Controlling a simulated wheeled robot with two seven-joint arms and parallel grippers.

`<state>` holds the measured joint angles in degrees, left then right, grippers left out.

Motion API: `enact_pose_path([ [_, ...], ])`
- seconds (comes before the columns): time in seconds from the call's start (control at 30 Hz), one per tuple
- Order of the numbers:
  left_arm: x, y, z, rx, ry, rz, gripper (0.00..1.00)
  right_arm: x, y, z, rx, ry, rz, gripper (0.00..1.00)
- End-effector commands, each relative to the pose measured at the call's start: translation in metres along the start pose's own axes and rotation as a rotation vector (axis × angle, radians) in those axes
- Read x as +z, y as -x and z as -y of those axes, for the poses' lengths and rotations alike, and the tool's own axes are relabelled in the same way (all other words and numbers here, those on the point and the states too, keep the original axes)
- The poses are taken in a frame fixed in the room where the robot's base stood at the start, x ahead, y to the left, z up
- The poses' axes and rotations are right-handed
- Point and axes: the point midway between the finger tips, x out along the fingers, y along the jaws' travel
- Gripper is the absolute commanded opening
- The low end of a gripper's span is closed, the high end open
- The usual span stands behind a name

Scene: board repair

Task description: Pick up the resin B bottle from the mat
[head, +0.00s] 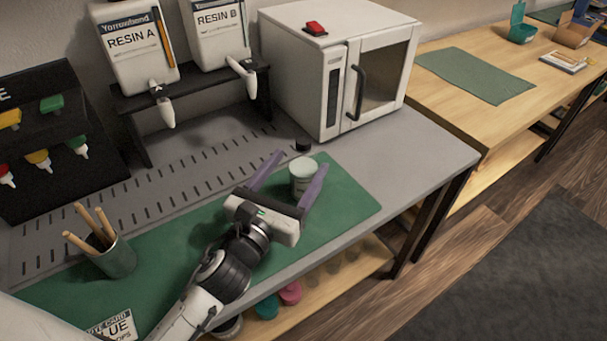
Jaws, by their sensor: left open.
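The jar's lower part is partly hidden by the right finger. My right gripper is not in view.
Resin A (133,62) and Resin B (219,48) dispensers stand on a black rack behind. A cup of sticks (115,259) stands at left. The mat's right end is clear.

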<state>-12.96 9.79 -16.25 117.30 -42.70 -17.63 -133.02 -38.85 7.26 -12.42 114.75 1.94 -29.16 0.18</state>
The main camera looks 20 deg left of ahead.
Motion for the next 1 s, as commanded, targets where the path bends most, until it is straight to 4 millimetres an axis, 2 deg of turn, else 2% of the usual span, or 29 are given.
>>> enact_pose_path([
  [0.23, -0.001, -0.021, 0.001, 0.000, 0.001, -0.001, 0.66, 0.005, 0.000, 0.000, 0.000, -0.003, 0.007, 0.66],
  [0.5, -0.004, -0.060, 0.004, 0.000, 0.000, 0.000, 0.66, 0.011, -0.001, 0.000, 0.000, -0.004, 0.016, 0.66],
  [0.8, -0.004, -0.065, 0.004, -0.001, 0.000, -0.001, 0.66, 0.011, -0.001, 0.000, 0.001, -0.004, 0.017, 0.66],
  [0.87, -0.004, -0.065, 0.004, -0.001, 0.000, -0.001, 0.60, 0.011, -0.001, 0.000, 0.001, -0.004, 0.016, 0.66],
  [1.0, -0.004, -0.065, 0.004, -0.001, 0.000, -0.002, 0.36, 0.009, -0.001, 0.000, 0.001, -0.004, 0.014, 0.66],
])
